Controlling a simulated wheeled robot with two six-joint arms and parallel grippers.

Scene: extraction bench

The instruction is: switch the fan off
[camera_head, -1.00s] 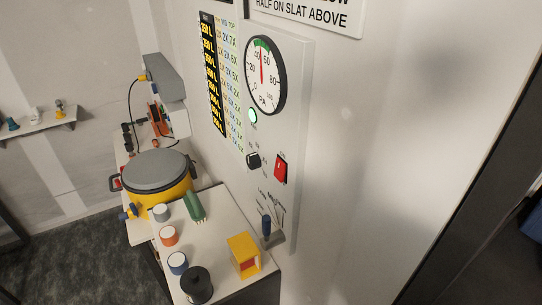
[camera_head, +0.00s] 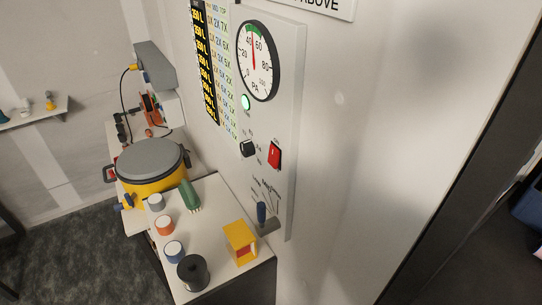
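The fan control panel (camera_head: 290,120) is a grey board on the wall in the head view. It carries a round gauge (camera_head: 257,60) marked PA, with its red needle pointing up near the green band. Below the gauge a green lamp (camera_head: 246,103) is lit. Under it are a black knob (camera_head: 247,148) and a red rocker switch (camera_head: 275,154). A lever with a blue handle (camera_head: 261,212) sits at the panel's lower end. Neither of my grippers is in view.
A bench (camera_head: 222,203) below the panel holds a yellow box (camera_head: 240,243), a black spool-like item (camera_head: 193,272), several small jars and a green brush-like item (camera_head: 189,196). A yellow drum with a grey lid (camera_head: 150,160) stands behind. A dark frame (camera_head: 455,150) stands at right.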

